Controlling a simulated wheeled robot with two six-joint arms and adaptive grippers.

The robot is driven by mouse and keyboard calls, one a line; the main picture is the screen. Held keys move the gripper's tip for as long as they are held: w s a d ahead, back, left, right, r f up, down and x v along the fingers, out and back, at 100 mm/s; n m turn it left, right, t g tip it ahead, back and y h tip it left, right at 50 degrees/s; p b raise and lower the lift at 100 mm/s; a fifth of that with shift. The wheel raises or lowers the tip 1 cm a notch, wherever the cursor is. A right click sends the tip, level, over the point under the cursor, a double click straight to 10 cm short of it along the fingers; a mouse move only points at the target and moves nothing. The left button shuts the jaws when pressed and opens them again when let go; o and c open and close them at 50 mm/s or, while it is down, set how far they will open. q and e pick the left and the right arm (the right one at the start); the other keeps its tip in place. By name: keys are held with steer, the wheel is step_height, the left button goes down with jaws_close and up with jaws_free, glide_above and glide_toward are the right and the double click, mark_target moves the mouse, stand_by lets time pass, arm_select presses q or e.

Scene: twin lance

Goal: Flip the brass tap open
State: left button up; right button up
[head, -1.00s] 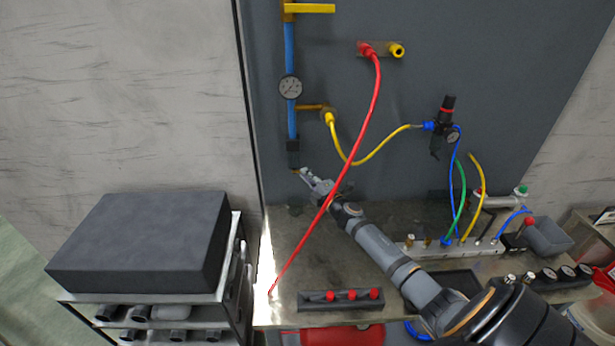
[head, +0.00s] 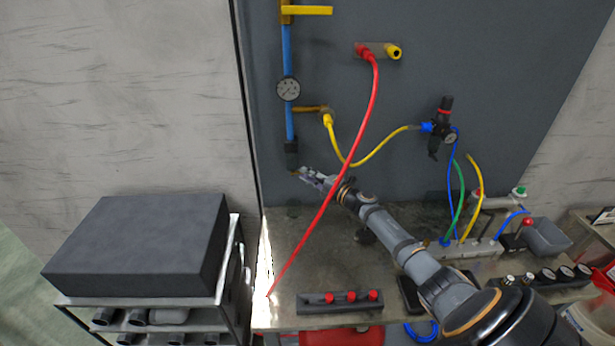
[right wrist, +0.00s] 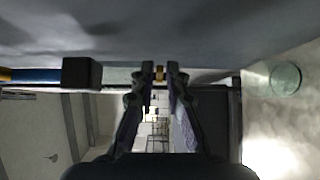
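The brass tap (head: 294,172) is a small brass piece under the black block (head: 291,147) at the lower end of the blue pipe (head: 287,55) on the dark panel. My right gripper (head: 303,173) reaches it from the lower right, mostly hiding it in the head view. In the right wrist view a small brass part (right wrist: 160,73) sits between the two close fingertips (right wrist: 160,70), which appear to grip it. The black block (right wrist: 81,73) lies to its left there. My left gripper is in neither view.
A red hose (head: 343,165) crosses in front of my right arm. The workbench (head: 310,250) carries a block with red knobs (head: 340,301). A dark slab (head: 140,240) lies on a cart at left. A yellow hose (head: 368,155) hangs on the panel.

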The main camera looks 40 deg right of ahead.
steer(key=v, duration=1.2)
steer(key=shift+f, duration=0.15)
stand_by(0.6)
